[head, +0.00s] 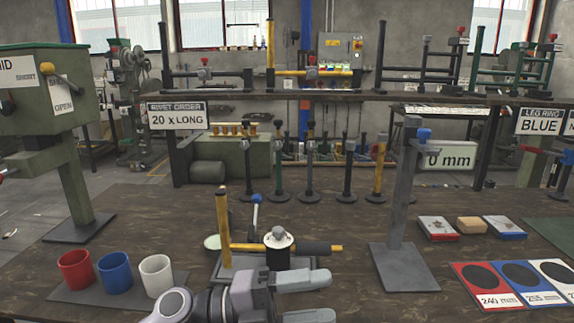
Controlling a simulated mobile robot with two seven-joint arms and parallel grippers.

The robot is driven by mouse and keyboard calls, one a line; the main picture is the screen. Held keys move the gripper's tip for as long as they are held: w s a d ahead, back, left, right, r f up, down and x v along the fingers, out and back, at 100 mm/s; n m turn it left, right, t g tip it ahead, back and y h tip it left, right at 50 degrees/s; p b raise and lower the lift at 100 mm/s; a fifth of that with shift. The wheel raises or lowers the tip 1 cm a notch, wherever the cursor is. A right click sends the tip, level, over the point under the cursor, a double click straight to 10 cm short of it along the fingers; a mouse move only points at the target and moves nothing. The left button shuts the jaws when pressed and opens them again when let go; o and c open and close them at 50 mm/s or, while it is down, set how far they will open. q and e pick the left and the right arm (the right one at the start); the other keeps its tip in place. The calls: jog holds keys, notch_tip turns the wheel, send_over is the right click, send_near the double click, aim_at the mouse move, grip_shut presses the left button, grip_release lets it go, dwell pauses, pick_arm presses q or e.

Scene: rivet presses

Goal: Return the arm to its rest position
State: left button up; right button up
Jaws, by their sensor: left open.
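My left arm comes in at the bottom of the head view. Its gripper (326,297) points to the right with its two fingers apart and nothing between them. It is low in the picture, in front of a small press fixture (279,240) with a yellow post and a yellow-and-black bar. The gripper and wrist hide part of the fixture's grey base (228,270). I cannot tell how far apart gripper and fixture are. My right gripper is not in view.
Red (75,270), blue (115,272) and white (156,277) cups stand on a mat at left. A green box on a stand (48,100) rises behind them. A grey post (399,190) stands right of the fixture. Coloured cards (487,300) lie at right. Leg stands (345,165) line the back.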

pick_arm(q)
jog(key=w+a+f+n+t+y+p, duration=0.1)
jog(key=a+f+n+t+y, duration=0.55)
jog(key=n, duration=0.55)
jog(key=a+f+n+t+y+p, duration=0.1)
jog(key=a+f+n+t+y, duration=0.45)
jog(key=n+t, duration=0.55)
jog(key=s+a+f+n+g+y, duration=0.2)
jog(key=s+a+f+n+g, duration=0.2)
jog(key=f, duration=0.5)
jog(key=s+a+f+n+g+y, duration=0.3)
jog(key=s+a+f+n, duration=0.1)
jog(key=s+a+f, duration=0.3)
jog(key=s+f, duration=0.2)
jog(key=s, duration=0.2)
jog(key=shift+s+a+f+n+g+p, duration=0.15)
jog(key=shift+a+f+n+g+p, duration=0.15)
jog(key=shift+a+f+g+p, duration=0.1)
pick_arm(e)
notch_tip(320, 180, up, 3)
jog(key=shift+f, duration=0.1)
pick_arm(q)
jog(key=shift+r, duration=0.1)
jog(key=shift+c, duration=0.2)
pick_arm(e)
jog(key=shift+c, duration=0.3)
